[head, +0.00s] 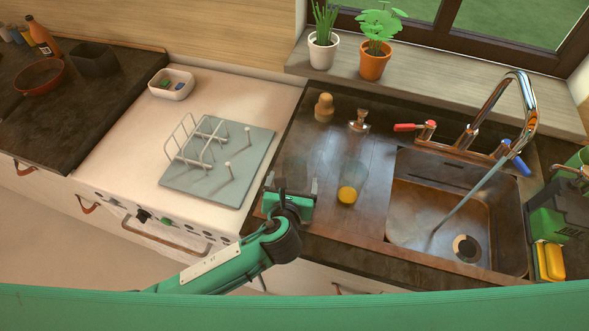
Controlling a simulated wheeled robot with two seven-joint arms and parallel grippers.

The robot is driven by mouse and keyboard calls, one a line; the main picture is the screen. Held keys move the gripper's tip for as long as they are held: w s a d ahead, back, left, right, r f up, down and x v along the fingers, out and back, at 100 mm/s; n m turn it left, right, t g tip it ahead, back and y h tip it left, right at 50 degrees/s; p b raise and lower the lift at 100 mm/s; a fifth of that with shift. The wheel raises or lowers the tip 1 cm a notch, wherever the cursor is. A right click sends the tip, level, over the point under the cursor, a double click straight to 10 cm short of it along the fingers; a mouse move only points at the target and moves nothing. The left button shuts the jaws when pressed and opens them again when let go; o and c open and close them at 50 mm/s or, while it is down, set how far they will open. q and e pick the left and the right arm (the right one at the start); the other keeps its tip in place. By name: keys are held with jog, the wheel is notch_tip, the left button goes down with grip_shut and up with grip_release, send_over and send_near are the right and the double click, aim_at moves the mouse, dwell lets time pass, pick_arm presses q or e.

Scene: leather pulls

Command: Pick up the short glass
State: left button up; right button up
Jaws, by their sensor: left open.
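A clear, empty glass (297,167), faint against the dark wood, stands on the counter left of the sink; it looks like the short glass. Its lower part is hidden behind my left gripper. My left gripper (292,184) is open, its two fingers spread just in front of this glass on the near side. Whether the fingers reach around it I cannot tell. A taller glass (352,175) with orange liquid at its bottom stands close to the right of the gripper. My right gripper is not in view.
The sink (461,205) with its tap (470,135) lies to the right. A pale blue drying rack (216,160) is to the left. A wooden figure-like object (324,108) and a small metal-topped item (359,120) stand behind. Plants (374,60) line the sill.

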aim_at(294, 180)
pick_arm(q)
jog(key=x, duration=0.3)
jog(key=shift+w+d+f+p, duration=0.1)
jog(key=shift+w+d+p, duration=0.05)
jog(key=shift+w+p, duration=0.15)
jog(key=shift+w+f, duration=0.15)
jog(key=c, duration=1.1)
jog(key=shift+c, duration=0.8)
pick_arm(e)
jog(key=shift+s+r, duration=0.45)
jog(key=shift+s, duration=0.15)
pick_arm(q)
jog(key=shift+r, duration=0.2)
